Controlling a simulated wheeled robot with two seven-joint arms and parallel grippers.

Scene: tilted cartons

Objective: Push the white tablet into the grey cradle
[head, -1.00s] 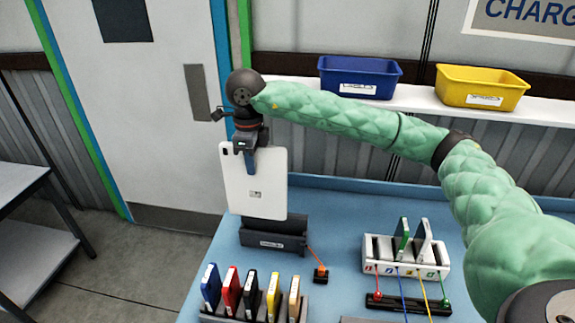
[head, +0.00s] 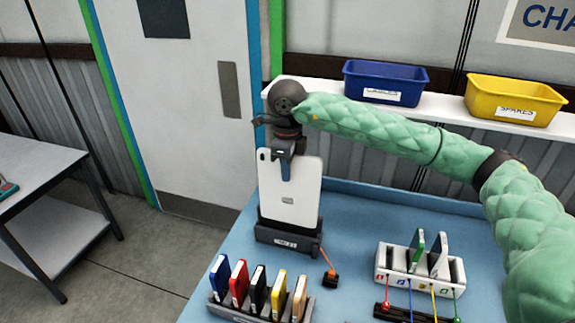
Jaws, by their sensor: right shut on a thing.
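The white tablet (head: 290,190) stands upright, slightly tilted, with its back and a small label facing me. My right gripper (head: 286,172) is shut on the tablet's top edge from above. The dark grey cradle (head: 288,240) sits on the blue bench top, with a white label on its front. The tablet is lined up with the cradle, and its lower edge meets the cradle's top. How deep it sits in the slot is hidden. My left gripper is not in view.
A rack of coloured cases (head: 257,290) stands in front, and a white dock (head: 420,266) stands to the right. Blue (head: 385,83) and yellow (head: 513,100) bins sit on the shelf behind.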

